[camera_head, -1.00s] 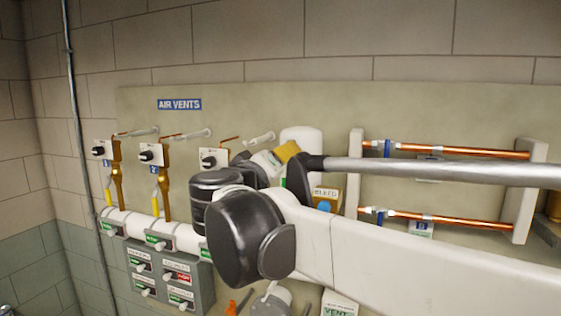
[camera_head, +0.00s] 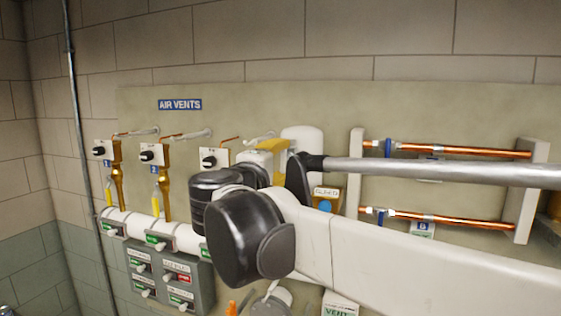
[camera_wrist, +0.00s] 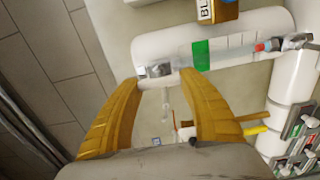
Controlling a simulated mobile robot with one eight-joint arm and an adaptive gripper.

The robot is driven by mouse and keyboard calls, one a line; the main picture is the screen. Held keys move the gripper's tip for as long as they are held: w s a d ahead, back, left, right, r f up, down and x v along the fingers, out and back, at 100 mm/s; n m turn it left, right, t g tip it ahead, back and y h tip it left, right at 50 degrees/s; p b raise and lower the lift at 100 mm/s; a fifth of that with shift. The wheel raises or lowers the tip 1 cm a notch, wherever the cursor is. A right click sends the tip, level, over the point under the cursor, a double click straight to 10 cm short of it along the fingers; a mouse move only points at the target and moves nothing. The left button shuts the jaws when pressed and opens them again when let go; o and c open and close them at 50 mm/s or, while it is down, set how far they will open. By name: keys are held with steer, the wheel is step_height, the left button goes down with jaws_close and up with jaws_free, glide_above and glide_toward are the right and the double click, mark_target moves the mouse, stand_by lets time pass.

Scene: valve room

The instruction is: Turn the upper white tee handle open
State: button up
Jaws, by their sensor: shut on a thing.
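My gripper (camera_head: 272,148) is in front of the wall board in the head view, beside a white rounded panel (camera_head: 303,139). In the wrist view its two yellow fingers (camera_wrist: 161,79) close in on a small pale grey-white piece (camera_wrist: 157,69) at one end of a gauge strip with a green band (camera_wrist: 201,55). This piece seems to be the upper white tee handle, but its shape and angle are unclear. The fingertips lie at either side of it. In the head view the gripper and my arm hide this spot.
Orange copper pipes (camera_head: 450,149) run between white brackets at right. Small valves with black knobs (camera_head: 147,155) and a white pipe (camera_head: 187,238) with green labels are at left. A grey switch box (camera_head: 170,275) sits below. The wall above the board is clear.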

steer(key=shift+n, duration=0.3)
steer(key=o, duration=1.2)
steer(key=v, duration=1.2)
